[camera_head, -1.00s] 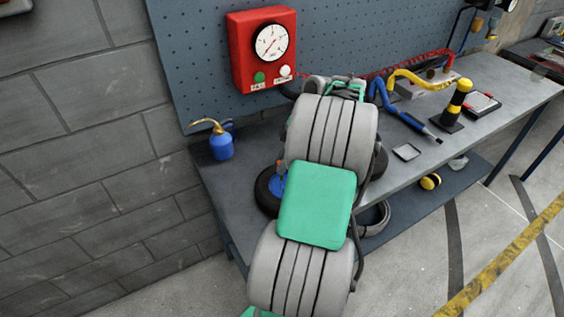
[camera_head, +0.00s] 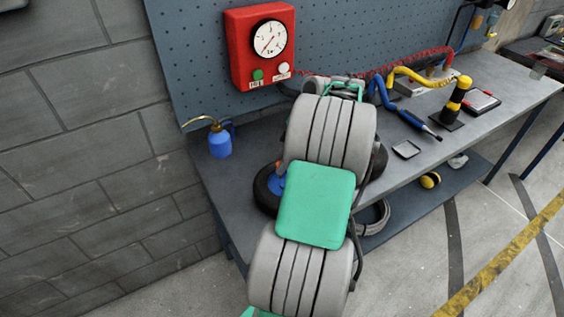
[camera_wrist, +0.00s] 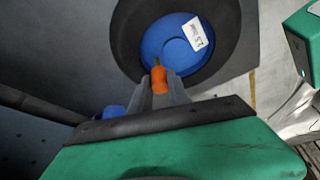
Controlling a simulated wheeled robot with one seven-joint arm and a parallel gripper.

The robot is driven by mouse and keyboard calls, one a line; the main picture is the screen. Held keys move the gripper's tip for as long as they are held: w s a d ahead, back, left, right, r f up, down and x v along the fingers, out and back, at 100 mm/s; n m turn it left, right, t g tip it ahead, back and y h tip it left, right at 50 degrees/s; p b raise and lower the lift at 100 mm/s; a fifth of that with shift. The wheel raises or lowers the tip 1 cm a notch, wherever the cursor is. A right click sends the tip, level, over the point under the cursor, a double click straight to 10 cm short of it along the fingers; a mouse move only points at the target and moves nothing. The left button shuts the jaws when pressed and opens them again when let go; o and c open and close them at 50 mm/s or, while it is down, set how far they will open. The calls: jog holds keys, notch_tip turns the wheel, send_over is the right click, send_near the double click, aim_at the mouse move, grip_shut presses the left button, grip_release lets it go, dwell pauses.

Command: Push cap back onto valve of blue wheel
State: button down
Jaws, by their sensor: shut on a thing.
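The blue wheel is a black tyre around a blue hub (camera_wrist: 165,48) with a white label; in the head view it lies on the bench, partly behind my arm, its hub (camera_head: 275,184) just showing. In the wrist view my gripper (camera_wrist: 160,90) is shut on a small orange cap (camera_wrist: 159,80). A thin brownish tip shows above the cap, over the blue hub. I cannot tell whether the cap touches the valve. The valve is not clearly visible. In the head view my arm hides the gripper's fingers.
A blue oil can (camera_head: 220,142) stands on the bench left of the wheel. A red gauge box (camera_head: 240,60) hangs on the pegboard behind. A small tray (camera_head: 406,150), a blue-handled tool (camera_head: 412,119) and a black-yellow post (camera_head: 453,102) are on the right.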

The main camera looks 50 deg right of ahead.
jog(key=shift+f+b, duration=0.8)
jog(key=shift+f, duration=0.1)
jog(key=shift+r, duration=0.1)
jog(key=c, duration=1.2)
grip_release()
jog(key=shift+o, duration=0.2)
jog(key=p+v, duration=0.2)
jog(key=v, duration=0.5)
jog(key=shift+s+r, duration=0.2)
jog(key=shift+r, duration=0.15)
